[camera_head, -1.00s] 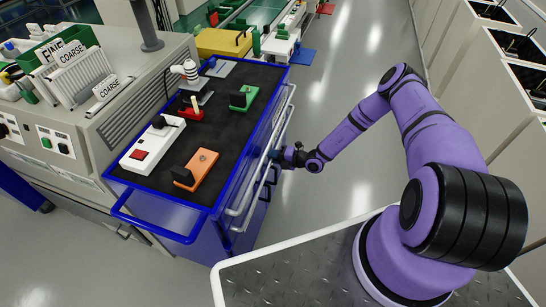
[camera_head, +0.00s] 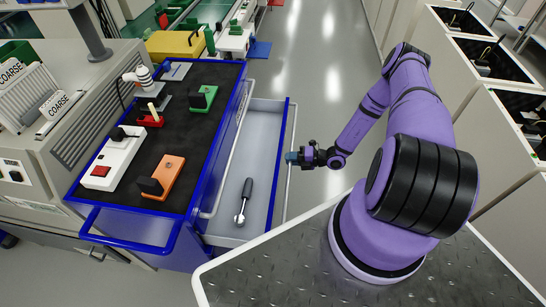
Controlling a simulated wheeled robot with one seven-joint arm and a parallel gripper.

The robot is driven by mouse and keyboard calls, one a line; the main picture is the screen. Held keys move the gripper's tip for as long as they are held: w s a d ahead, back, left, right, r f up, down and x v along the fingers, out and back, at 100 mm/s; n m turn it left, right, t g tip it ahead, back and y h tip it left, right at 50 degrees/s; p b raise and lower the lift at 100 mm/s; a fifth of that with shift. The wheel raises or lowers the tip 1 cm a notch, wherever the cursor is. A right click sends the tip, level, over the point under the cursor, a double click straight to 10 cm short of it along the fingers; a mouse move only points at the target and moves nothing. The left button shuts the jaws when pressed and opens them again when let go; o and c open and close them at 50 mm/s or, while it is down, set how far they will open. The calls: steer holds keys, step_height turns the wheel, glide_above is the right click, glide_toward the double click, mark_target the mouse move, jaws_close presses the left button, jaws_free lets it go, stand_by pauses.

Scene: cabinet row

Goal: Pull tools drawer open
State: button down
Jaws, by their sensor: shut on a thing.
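The tools drawer (camera_head: 262,150) stands pulled out from the right side of the blue cart (camera_head: 150,228). Its grey interior shows, and a tool with a dark handle and a shiny round head (camera_head: 243,203) lies on its floor near the close end. A pale bar handle (camera_head: 291,165) runs along the outside of the drawer's blue front edge. My gripper (camera_head: 294,157) is at this handle, about midway along it, and is shut on it. The fingertips are small in view and partly hidden at the bar.
The cart's black top holds an orange block (camera_head: 165,178), a white box with a red button (camera_head: 113,158), a green block (camera_head: 202,98) and other fixtures. Grey floor (camera_head: 318,90) is clear beyond my arm. Grey cabinets (camera_head: 470,120) line the right side.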

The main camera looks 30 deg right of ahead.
steer(key=shift+f+v, duration=0.2)
steer(key=shift+v, duration=0.8)
steer(key=shift+f+v, duration=0.2)
steer(key=shift+v, duration=0.75)
steer(key=shift+f+v, duration=0.15)
steer(key=shift+v, duration=0.85)
steer(key=shift+s, duration=0.1)
steer(key=c, duration=1.1)
jaws_free()
steer(key=shift+d, duration=0.15)
steer(key=v, duration=1)
steer(key=shift+s+d, duration=0.2)
steer(key=shift+s, duration=0.05)
steer(key=shift+r, duration=0.1)
